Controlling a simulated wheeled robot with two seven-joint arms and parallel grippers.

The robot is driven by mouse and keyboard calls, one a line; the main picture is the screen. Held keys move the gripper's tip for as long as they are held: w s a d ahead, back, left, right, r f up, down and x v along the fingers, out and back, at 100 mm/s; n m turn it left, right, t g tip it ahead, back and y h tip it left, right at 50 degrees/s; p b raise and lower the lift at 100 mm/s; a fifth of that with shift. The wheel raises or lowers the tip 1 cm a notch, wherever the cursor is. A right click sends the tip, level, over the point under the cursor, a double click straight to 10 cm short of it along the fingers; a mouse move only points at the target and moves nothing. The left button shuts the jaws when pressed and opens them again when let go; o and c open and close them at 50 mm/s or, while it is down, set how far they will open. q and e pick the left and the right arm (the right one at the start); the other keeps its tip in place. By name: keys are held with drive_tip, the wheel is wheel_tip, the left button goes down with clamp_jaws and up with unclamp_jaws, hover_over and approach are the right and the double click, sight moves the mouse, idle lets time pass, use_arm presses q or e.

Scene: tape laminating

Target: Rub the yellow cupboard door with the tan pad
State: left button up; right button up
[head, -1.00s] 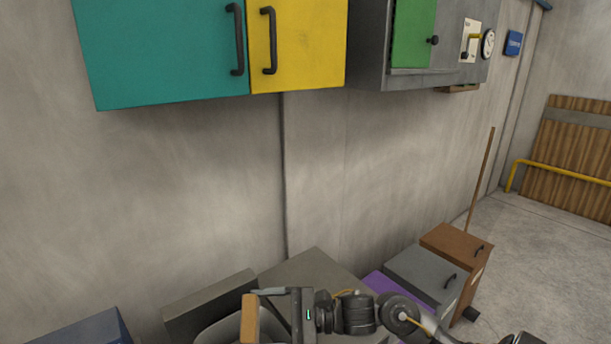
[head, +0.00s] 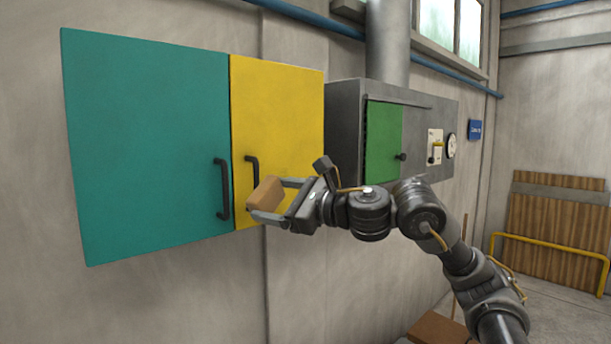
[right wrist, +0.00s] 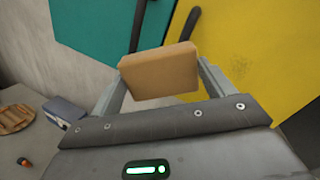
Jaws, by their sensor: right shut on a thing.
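The yellow cupboard door (head: 285,115) hangs on the wall with a dark vertical handle (head: 252,176) near its left edge. It also fills the right side of the right wrist view (right wrist: 255,50). My right gripper (head: 272,200) is shut on the tan pad (head: 265,193), a small block. The pad is in front of the door's lower part, near the handle's lower end; I cannot tell whether it touches the door. In the right wrist view the pad (right wrist: 160,72) sits between both fingers, with the handle partly hidden behind it. My left gripper is not in view.
A teal door (head: 145,140) with its own dark handle (head: 222,190) adjoins on the left. A grey metal cabinet with a green door (head: 383,142) stands to the right. In the right wrist view, a blue box (right wrist: 62,110) lies on a surface at lower left.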

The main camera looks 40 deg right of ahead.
drive_tip(key=d+r+m+h, duration=0.2)
drive_tip(key=d+m+h, duration=0.1)
drive_tip(key=d+h, duration=0.3)
drive_tip(key=shift+m+t, duration=0.4)
drive_tip(key=shift+w+d+f, duration=0.1)
drive_tip(key=shift+w+d, duration=0.2)
drive_tip(key=shift+w, duration=0.6)
drive_tip(key=shift+w+d+r, duration=0.1)
drive_tip(key=shift+w+d, duration=0.15)
drive_tip(key=shift+w, duration=0.7)
drive_tip(key=shift+w+d+f, duration=0.1)
drive_tip(key=shift+w+d, duration=0.2)
drive_tip(key=shift+w, duration=0.6)
drive_tip(key=shift+w, duration=0.85)
drive_tip(key=shift+s+d+b, duration=0.2)
drive_tip(key=shift+d+b, duration=0.45)
drive_tip(key=shift+d, duration=1.4)
drive_tip(key=shift+w, duration=0.15)
